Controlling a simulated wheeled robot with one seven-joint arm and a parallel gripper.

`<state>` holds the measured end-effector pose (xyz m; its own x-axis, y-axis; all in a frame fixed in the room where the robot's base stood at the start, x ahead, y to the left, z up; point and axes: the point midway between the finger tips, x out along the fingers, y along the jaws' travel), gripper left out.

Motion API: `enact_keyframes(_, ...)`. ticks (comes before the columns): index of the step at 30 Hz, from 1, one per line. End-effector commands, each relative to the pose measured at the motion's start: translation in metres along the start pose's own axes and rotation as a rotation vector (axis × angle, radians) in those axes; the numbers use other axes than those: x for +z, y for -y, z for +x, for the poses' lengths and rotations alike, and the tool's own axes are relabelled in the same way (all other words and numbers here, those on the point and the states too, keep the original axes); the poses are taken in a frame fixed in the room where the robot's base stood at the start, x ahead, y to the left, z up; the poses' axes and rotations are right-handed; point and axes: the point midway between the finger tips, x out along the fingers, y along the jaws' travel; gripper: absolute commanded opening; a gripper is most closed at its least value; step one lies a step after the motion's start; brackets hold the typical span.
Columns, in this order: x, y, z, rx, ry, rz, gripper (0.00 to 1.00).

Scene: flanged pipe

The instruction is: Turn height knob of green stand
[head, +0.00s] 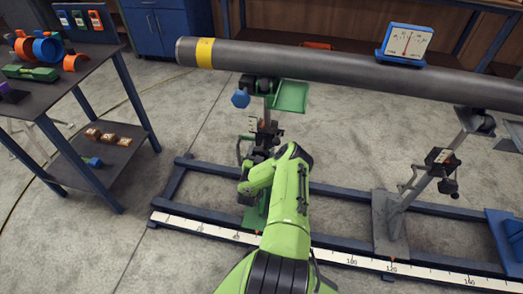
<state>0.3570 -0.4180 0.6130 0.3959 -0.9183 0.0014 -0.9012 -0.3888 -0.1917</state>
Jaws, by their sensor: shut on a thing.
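The green stand (291,97) is under the left part of the big grey pipe, with a green plate at its head and a green foot (254,217) on the floor frame. A blue knob (241,98) sticks out left of its head. A dark collar (266,130) sits partway up its post. My gripper (248,162) is at the post just below this collar, shut on the height knob. The knob and fingertips are mostly hidden by the dark parts around them and my arm's wrist.
The grey pipe (340,68) with a yellow band spans the top; a level gauge (406,43) sits on it. A grey stand (390,225) is to the right. A blue rail frame with a scale (330,256) lies on the floor. A shelf table (75,60) stands left.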

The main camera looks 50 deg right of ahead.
Motion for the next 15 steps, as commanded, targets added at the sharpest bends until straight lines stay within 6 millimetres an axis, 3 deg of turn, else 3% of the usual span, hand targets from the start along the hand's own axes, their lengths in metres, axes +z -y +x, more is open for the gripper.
enact_keyframes(15,-0.0005,0.0006,-0.0002,0.000,0.002,0.471,0.43)
